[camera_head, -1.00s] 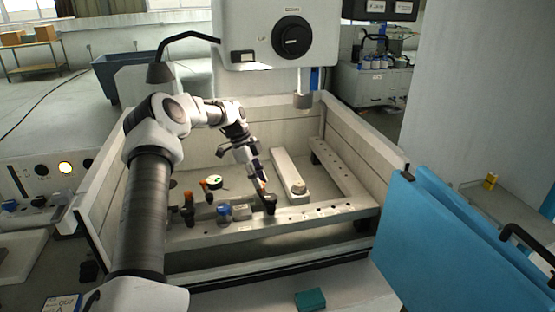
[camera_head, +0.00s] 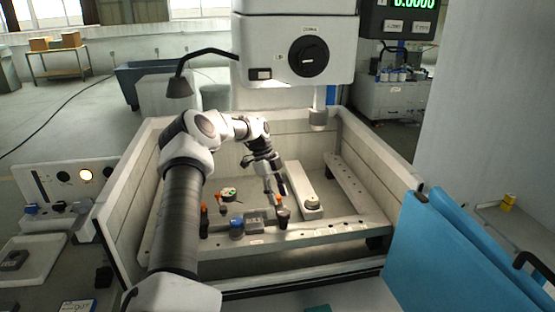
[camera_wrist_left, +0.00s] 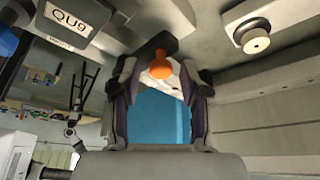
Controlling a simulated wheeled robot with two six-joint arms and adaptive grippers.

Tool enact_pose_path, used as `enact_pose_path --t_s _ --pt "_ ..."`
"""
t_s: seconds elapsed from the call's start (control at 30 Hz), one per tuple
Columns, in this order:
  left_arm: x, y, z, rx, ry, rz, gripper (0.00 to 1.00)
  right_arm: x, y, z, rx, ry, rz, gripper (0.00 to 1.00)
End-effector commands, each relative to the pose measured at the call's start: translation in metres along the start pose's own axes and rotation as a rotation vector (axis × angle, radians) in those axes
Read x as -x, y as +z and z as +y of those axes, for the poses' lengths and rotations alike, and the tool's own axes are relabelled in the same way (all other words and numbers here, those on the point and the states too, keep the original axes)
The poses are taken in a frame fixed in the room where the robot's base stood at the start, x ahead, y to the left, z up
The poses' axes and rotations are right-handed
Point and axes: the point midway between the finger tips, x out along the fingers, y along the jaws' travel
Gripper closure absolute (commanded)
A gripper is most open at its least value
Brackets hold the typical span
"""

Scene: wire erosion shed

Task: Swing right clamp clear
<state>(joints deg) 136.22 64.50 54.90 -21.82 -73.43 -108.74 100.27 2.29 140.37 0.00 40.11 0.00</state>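The right clamp (camera_head: 283,214) stands on the front rail of the tank, a dark body with an orange tip. In the left wrist view its orange knob (camera_wrist_left: 160,66) shows between and just beyond the fingertips. My left gripper (camera_head: 275,186) reaches down over this clamp from behind. Its two fingers (camera_wrist_left: 160,88) are spread, one on each side of the knob, with gaps visible. The clamp's lower part is hidden in the wrist view. A second clamp (camera_head: 204,222) with an orange top stands farther left on the rail. My right gripper is not in view.
A grey block (camera_head: 254,226) and a blue-topped piece (camera_head: 237,226) sit on the rail left of the right clamp. A pale bar with a round button (camera_head: 312,203) lies behind it. The machine head (camera_head: 296,48) overhangs the tank; blue panels (camera_head: 440,245) stand right.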

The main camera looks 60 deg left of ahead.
Motion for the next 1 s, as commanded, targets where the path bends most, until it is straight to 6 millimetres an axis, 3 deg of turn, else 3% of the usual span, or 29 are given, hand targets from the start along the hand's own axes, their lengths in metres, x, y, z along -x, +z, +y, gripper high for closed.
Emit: enact_pose_path --t_s 0.33,0.7,1.0 --pt "0.009 -0.001 -0.002 -0.001 -0.007 -0.002 0.51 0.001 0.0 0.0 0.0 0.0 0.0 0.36" --pt "0.072 -0.001 -0.003 0.0 -0.004 -0.002 0.51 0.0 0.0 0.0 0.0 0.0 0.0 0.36" --pt "0.075 -0.001 -0.002 -0.001 -0.002 -0.001 0.51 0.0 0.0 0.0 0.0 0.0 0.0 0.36"
